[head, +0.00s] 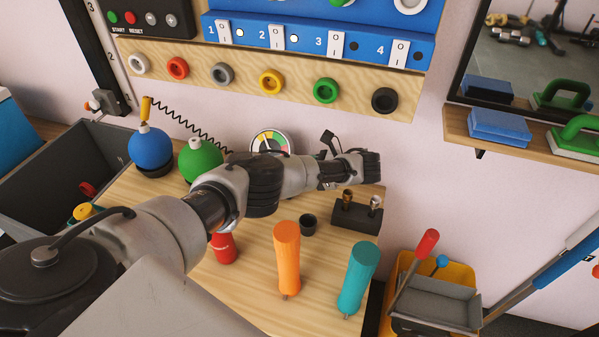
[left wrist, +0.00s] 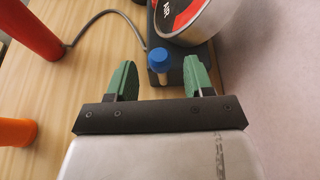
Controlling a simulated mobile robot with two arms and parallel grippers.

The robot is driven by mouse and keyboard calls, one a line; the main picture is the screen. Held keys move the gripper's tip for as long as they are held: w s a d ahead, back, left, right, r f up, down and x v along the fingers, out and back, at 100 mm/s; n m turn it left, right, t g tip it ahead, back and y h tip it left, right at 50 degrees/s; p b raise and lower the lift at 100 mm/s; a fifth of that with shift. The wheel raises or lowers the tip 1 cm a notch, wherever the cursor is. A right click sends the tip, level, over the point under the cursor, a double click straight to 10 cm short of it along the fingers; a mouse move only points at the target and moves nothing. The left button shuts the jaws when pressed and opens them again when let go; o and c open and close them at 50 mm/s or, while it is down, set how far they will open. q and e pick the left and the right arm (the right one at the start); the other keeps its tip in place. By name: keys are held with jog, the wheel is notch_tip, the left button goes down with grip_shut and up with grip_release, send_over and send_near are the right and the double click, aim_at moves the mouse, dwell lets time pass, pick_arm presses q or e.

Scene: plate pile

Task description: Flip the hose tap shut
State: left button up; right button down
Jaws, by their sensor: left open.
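In the left wrist view, a small tap with a blue cap (left wrist: 160,60) and a pale stem stands on a dark base block (left wrist: 177,77), just in front of a round gauge (left wrist: 190,18). A grey hose (left wrist: 112,12) runs to the block from the left. My left gripper (left wrist: 158,72) is open. Its two green fingers are on either side of the tap, with gaps showing between them and the stem. In the head view the gauge (head: 270,141) shows behind my left arm, which hides the tap and the fingers. My right gripper is not in view.
A red cylinder (head: 223,248), an orange handle (head: 287,256) and a teal handle (head: 358,277) stand nearer on the wooden table. Blue (head: 150,146) and green (head: 201,160) bulbs stand left of the gauge. A dark block with metal toggles (head: 356,218) is at right. The wall rises close behind.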

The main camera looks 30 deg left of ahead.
pick_arm(q)
jog(key=shift+x, duration=0.95)
jog(key=shift+c, duration=0.2)
grip_shut()
